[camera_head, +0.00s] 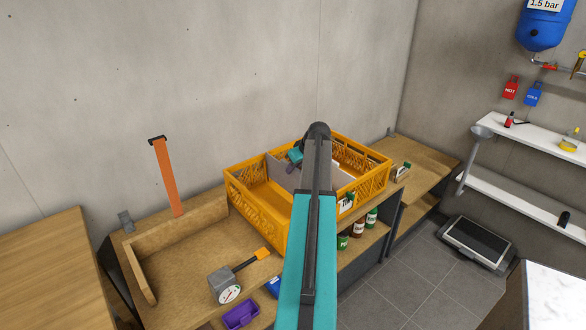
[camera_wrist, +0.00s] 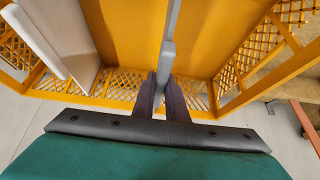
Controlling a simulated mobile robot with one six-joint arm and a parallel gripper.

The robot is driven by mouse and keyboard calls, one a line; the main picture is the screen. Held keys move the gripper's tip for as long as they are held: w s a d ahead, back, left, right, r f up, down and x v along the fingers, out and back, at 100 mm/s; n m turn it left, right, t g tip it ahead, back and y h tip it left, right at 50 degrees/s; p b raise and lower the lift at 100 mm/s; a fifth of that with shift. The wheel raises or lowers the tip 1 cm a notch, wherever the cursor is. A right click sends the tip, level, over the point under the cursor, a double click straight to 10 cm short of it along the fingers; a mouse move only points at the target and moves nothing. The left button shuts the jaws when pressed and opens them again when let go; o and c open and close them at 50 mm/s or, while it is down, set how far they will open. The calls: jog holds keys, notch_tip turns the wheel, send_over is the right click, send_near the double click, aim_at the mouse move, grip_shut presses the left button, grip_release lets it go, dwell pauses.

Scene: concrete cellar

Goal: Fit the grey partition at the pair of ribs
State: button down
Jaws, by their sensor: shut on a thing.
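The yellow crate (camera_head: 262,210) stands on the workbench; its lattice wall also shows in the wrist view (camera_wrist: 290,15). My gripper (camera_wrist: 164,92) is shut on the grey partition (camera_wrist: 174,25), which appears nearly edge-on and stands upright over the crate's floor. A second pale panel (camera_wrist: 40,38) stands at the left in the wrist view, apart from the held one. In the head view a grey panel (camera_head: 282,174) shows inside the crate beside my gripper (camera_head: 295,155); my arm hides part of the interior. I cannot make out the ribs or whether the held partition sits between them.
An orange strip (camera_head: 166,180) rises left of the crate. Jars (camera_head: 358,228) stand on a shelf below. The concrete wall is close behind the crate.

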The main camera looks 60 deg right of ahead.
jog(key=c, duration=1.7)
grip_release()
jog(key=b+v, duration=0.2)
jog(key=v, duration=1.2)
jog(key=shift+b, duration=0.4)
jog(key=shift+r+p, duration=1.35)
jog(key=shift+r, duration=1.1)
